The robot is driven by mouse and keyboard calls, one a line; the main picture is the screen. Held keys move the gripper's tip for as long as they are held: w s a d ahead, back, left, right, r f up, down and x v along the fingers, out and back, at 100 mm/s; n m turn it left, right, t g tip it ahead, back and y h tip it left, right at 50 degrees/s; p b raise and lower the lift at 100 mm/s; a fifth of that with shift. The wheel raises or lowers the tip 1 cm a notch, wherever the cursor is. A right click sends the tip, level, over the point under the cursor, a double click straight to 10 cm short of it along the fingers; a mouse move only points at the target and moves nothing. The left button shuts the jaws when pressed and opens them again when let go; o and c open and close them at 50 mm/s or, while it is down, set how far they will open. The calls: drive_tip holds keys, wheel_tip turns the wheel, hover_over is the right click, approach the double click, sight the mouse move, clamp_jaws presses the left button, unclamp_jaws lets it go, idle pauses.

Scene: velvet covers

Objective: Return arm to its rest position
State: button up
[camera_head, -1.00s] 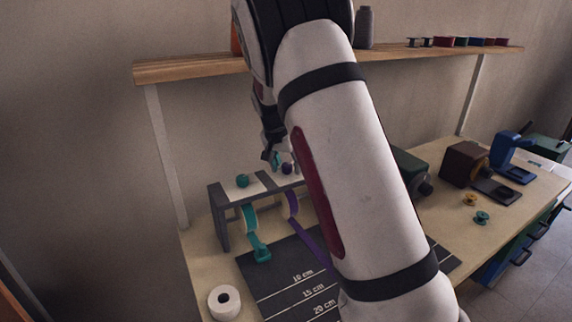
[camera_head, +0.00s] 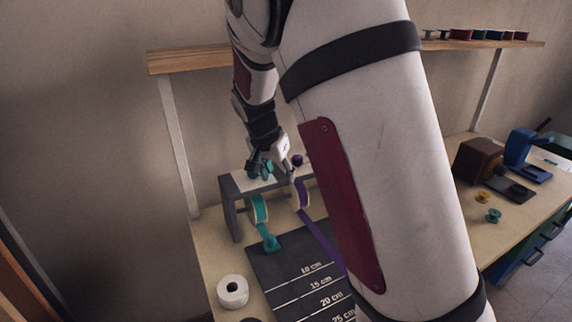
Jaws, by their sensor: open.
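My arm (camera_head: 385,150) fills the middle and right of the head view, large and close to the camera. My gripper (camera_head: 268,170) is at the far end of the arm, low over the grey ribbon stand (camera_head: 232,190). It is open, beside the teal knob on the stand's top and left of the purple knob (camera_head: 297,159). Its fingers are small and partly overlap the teal knob, so I cannot tell whether they touch it. A teal ribbon (camera_head: 260,208) and a purple ribbon (camera_head: 322,236) hang from the stand.
A dark measuring mat (camera_head: 290,272) lies before the stand, with a white roll (camera_head: 232,291) to its left. A wooden shelf (camera_head: 190,60) runs behind the arm. A brown machine (camera_head: 478,158) and a blue machine (camera_head: 524,150) stand at the right, near small spools (camera_head: 493,215).

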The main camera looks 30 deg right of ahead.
drive_tip(key=shift+s+a, duration=0.3)
drive_tip(key=shift+a, duration=0.15)
drive_tip(key=s+a+r+n+y, duration=0.1)
drive_tip(key=s+a+r+n, duration=0.1)
drive_tip(key=s, duration=0.8)
drive_tip(key=s+a+r+n+t+y, duration=0.1)
drive_tip(key=s+r+n, duration=0.4)
drive_tip(key=s, duration=0.6)
drive_tip(key=s+a+r+n+y, duration=0.1)
drive_tip(key=s+a+r+n, duration=0.2)
drive_tip(key=s, duration=0.8)
drive_tip(key=shift+s+a+r+n+t+y, duration=0.2)
drive_tip(key=shift+a+r+n+t+y, duration=0.15)
drive_tip(key=shift+r, duration=0.5)
